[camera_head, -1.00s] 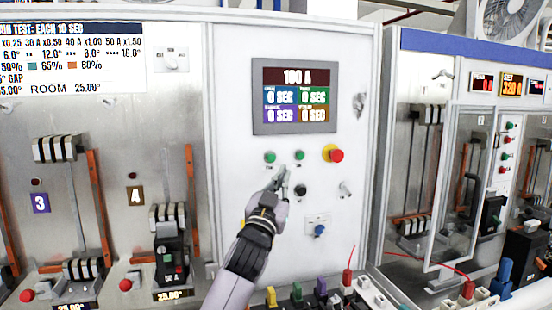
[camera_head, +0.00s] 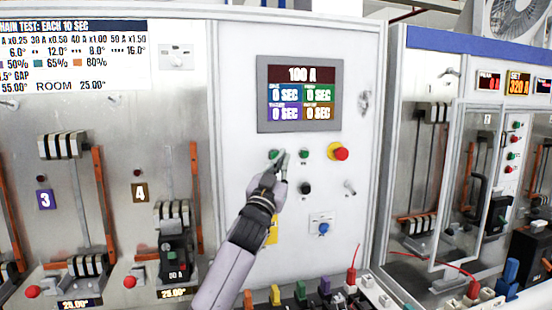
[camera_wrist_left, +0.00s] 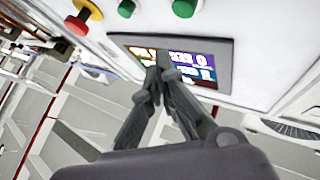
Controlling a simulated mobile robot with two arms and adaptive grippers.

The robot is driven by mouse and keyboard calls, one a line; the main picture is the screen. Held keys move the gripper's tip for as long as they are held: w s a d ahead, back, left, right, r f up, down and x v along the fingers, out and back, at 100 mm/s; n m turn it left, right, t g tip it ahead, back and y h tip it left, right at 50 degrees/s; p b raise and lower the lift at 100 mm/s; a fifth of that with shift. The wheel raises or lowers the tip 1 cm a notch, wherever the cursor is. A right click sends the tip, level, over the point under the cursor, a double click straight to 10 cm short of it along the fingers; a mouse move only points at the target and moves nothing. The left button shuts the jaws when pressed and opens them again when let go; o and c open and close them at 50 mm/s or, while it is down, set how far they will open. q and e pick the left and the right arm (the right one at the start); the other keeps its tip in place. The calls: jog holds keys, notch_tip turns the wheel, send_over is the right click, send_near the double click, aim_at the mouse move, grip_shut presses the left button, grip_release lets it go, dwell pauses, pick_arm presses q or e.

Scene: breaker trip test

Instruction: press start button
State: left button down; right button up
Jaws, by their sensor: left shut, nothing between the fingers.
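Two green buttons sit side by side under the display (camera_head: 300,94) on the white panel: a left one (camera_head: 273,154) and a right one (camera_head: 304,153). Their labels are too small to read, so I cannot tell which is start. My left gripper (camera_head: 281,158) is shut and empty, its fingertips between the two, closer to the left button. In the left wrist view, the shut fingertips (camera_wrist_left: 163,62) show against the display, and the green buttons (camera_wrist_left: 127,8) (camera_wrist_left: 185,7) are at the top edge. I cannot tell whether the fingertips touch anything. My right gripper is out of view.
A red mushroom knob on a yellow ring (camera_head: 340,153) is right of the green buttons. A black knob (camera_head: 305,188) and a blue knob (camera_head: 324,228) are below. Breakers stand at left, with colored connectors (camera_head: 300,291) along the bottom. A glass-doored cabinet (camera_head: 460,190) is at right.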

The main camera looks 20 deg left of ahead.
pick_arm(q)
jog(key=shift+w+a, duration=0.6)
jog(key=shift+w, duration=0.25)
jog(key=shift+w+a, duration=0.55)
jog(key=shift+w, duration=0.25)
jog(key=shift+w+a, duration=0.25)
jog(key=shift+w, duration=0.1)
jog(key=shift+w+a, duration=0.3)
jog(key=shift+w, duration=0.1)
dwell(1.3)
jog(key=shift+s+d+p, duration=0.35)
jog(key=shift+s+d, duration=0.15)
jog(key=shift+s, duration=0.25)
jog(key=shift+d, duration=0.1)
jog(key=s+d, duration=0.1)
jog(key=s, duration=0.1)
jog(key=s+d, duration=0.1)
jog(key=s, duration=0.1)
jog(key=shift+d, duration=0.35)
